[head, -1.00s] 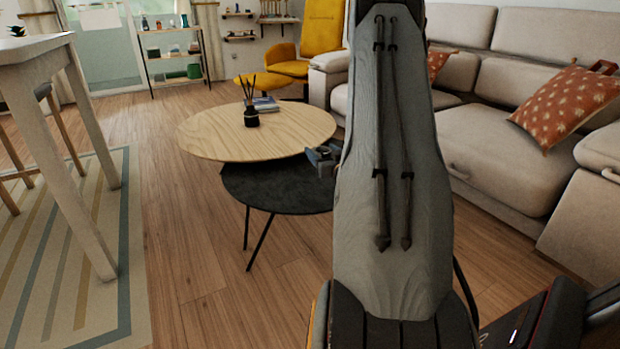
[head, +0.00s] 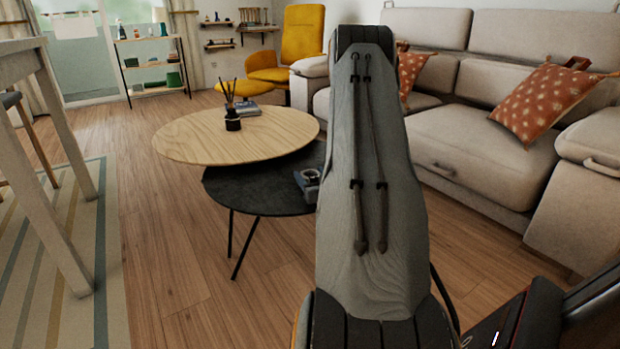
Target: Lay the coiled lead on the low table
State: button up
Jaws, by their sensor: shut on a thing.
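Two round nesting tables stand ahead: a pale wood-topped low table (head: 205,145) and a lower black-topped one (head: 250,190) tucked partly under it. A small part of my gripper (head: 308,183) shows past the left edge of my arm, in front of the black top's right side. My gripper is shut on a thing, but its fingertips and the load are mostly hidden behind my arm. I cannot make out the coiled lead's shape.
A black reed diffuser (head: 232,118) and books (head: 246,108) stand toward the wooden top's back; its front and left are bare. A beige sofa (head: 470,160) is at right, a tall white table (head: 50,130) at left. Wooden floor (head: 180,270) is clear between.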

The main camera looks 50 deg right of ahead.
jog(key=o, duration=1.1)
jog(key=shift+c, duration=0.2)
jog(key=shift+s+r, duration=0.1)
jog(key=p+v, duration=0.4)
jog(key=v, duration=0.7)
jog(key=shift+s+a, duration=0.15)
jog(key=shift+s, duration=0.25)
